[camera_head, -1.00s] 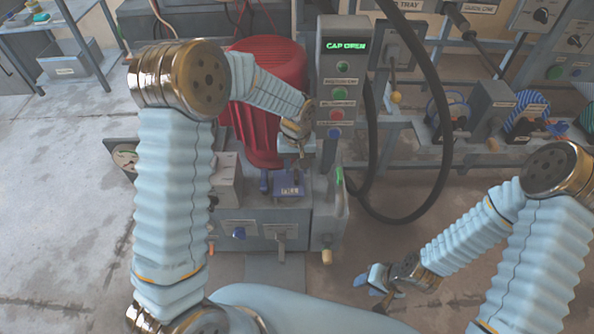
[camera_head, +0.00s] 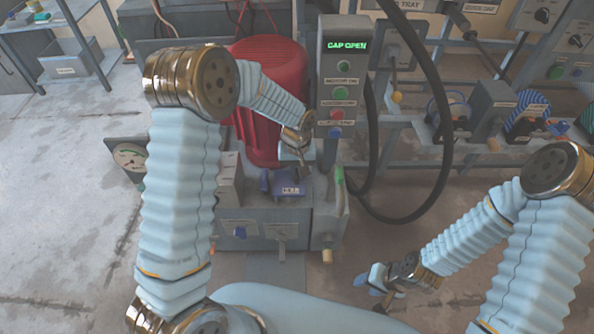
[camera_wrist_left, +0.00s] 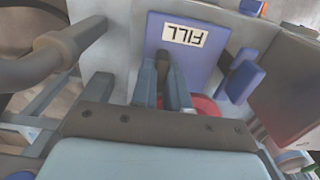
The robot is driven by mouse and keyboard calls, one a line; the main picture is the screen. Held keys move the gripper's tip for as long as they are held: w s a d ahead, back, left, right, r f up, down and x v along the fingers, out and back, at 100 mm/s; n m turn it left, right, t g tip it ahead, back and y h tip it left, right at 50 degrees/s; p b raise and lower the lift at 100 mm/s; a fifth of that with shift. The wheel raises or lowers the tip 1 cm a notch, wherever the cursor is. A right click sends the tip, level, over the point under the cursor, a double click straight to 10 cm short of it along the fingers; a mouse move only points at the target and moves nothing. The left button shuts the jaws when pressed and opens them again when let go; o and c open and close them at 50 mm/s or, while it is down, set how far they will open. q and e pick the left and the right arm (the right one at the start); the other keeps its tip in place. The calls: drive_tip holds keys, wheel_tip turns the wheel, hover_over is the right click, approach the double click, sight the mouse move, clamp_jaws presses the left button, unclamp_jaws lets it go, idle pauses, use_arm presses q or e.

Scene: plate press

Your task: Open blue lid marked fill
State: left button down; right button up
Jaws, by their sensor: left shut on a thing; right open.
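The blue lid (camera_head: 291,187) with a small pale label sits on top of the grey press unit, in front of the red motor. In the left wrist view the lid (camera_wrist_left: 208,68) fills the upper middle, and its label reads FILL upside down. My left gripper (camera_head: 297,160) is over the lid's far side. My right gripper (camera_head: 378,287) is open and empty, low over the floor at the right.
A control post (camera_head: 342,80) with several buttons and a green CAP OPEN display stands right of the red motor (camera_head: 262,120). A black hose (camera_head: 440,150) loops beside it. A small blue block (camera_wrist_left: 241,80) is beside the lid. The floor at the left is clear.

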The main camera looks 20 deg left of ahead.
sight(303, 195)
use_arm(q)
drive_tip(key=shift+d, duration=0.1)
drive_tip(key=s+d+m, duration=0.1)
drive_tip(key=m, duration=0.1)
drive_tip(key=s+d+m+b, duration=0.1)
drive_tip(key=m, duration=0.1)
drive_tip(key=shift+b, duration=0.3)
drive_tip(key=s+m, duration=0.1)
drive_tip(key=m, duration=0.1)
drive_tip(key=s+d+m+b, duration=0.1)
drive_tip(key=s+m, duration=0.1)
drive_tip(key=shift+m, duration=0.4)
drive_tip(key=shift+s+a+m, duration=0.2)
drive_tip(key=shift+s+m, duration=0.75)
drive_tip(key=shift+m, duration=0.5)
drive_tip(key=shift+s+a+m, duration=0.2)
drive_tip(key=shift+s+m, duration=0.7)
drive_tip(key=shift+m, duration=0.6)
drive_tip(key=shift+s+a+m, duration=0.2)
drive_tip(key=shift+s+m, duration=0.75)
drive_tip(key=shift+m, duration=0.5)
drive_tip(key=c, duration=1.1)
unclamp_jaws()
